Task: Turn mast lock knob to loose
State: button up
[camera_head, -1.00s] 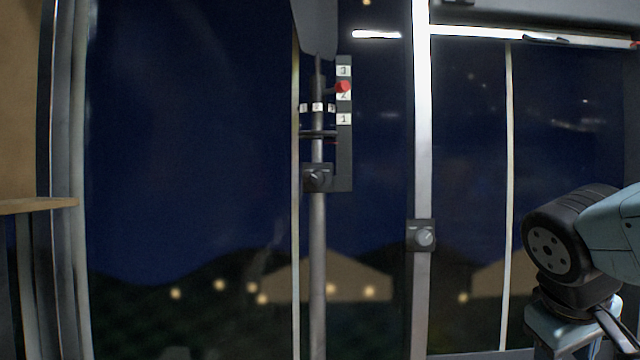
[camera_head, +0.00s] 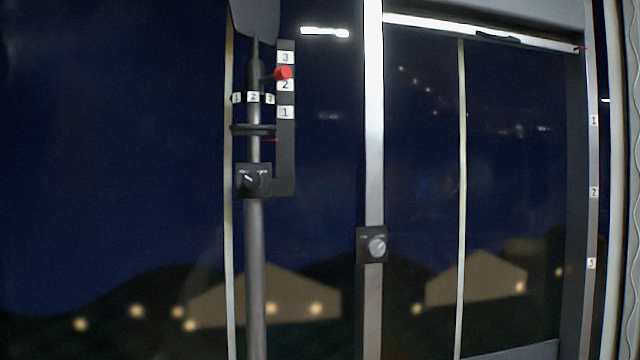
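The mast (camera_head: 256,270) is a grey vertical pole left of centre in the head view. A dark knob (camera_head: 252,180) on a black square plate sits on the mast, with small white marks above it too small to read. A second, grey knob (camera_head: 376,246) on a black plate sits on the silver post to the right; its labels are also too small to read. The pictures do not name which is the mast lock knob, but the dark one is on the mast. My gripper is not in view.
A black scale plate (camera_head: 286,150) numbered 1 to 3, with a red knob (camera_head: 283,73), stands beside the mast. A ring numbered 1 to 3 circles the mast. The silver post (camera_head: 373,120) and a right-hand strip numbered 1 to 3 (camera_head: 592,191) frame dark windows.

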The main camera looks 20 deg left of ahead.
aim_at(253, 180)
jog(key=u, duration=0.9)
jog(key=i, duration=0.1)
jog(key=z, duration=2.1)
jog(key=k, duration=0.8)
jog(key=u, duration=1.35)
